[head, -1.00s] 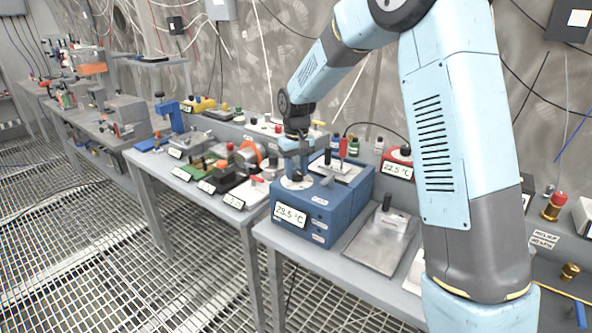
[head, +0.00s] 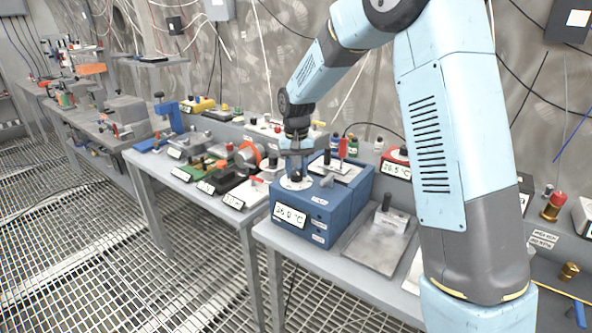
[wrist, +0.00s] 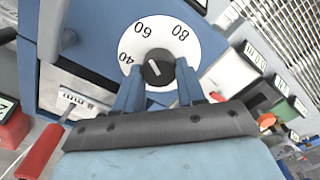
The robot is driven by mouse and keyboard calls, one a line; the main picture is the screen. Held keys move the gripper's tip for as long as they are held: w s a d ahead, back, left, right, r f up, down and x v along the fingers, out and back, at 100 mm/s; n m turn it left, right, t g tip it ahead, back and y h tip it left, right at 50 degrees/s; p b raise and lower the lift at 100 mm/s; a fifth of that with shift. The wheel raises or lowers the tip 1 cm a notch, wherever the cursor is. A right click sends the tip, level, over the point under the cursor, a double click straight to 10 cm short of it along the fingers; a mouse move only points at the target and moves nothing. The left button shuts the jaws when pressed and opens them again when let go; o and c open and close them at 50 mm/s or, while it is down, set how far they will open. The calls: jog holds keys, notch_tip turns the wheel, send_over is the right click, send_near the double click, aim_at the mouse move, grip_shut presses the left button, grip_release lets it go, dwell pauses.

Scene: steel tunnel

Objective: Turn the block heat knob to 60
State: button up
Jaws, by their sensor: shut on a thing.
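My gripper (wrist: 159,80) is shut on the knob, one finger on each side.
Several small devices crowd the bench to the left.

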aim_at(296, 171)
jog(key=o, duration=1.1)
jog(key=shift+c, duration=0.2)
jog(key=shift+r, duration=0.1)
notch_tip(296, 171, up, 14)
jog(key=shift+f, duration=0.25)
jog(key=shift+w, duration=0.1)
